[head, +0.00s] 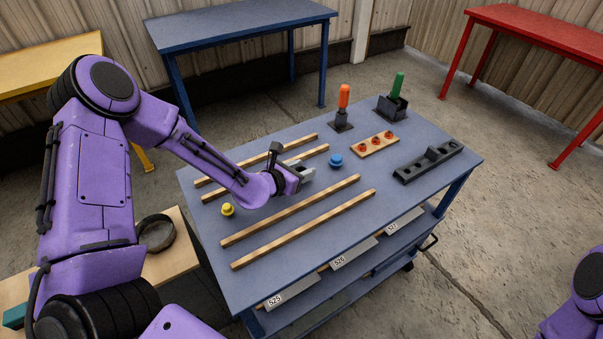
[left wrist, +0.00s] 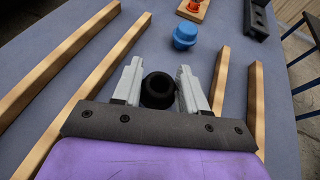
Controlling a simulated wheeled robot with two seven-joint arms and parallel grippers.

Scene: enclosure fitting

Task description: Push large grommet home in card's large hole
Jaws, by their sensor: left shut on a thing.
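My left gripper (head: 303,173) is low over the blue table, between the pairs of wooden strips. In the left wrist view its two grey fingers (left wrist: 158,88) stand on either side of a black ring-shaped piece, the grommet (left wrist: 158,82), and are shut on it. The grommet cannot be made out in the head view. I cannot pick out a card with a large hole in either view. Only a purple part of my right arm shows at the lower right of the head view; its gripper is out of view.
Wooden strips (head: 290,212) lie along the blue table (head: 270,145). A yellow knob (head: 227,209), a blue knob (head: 336,161), a wooden block with red pieces (head: 374,145), a black bar (head: 428,164), and orange (head: 343,96) and green (head: 397,83) handles in dark holders stand around.

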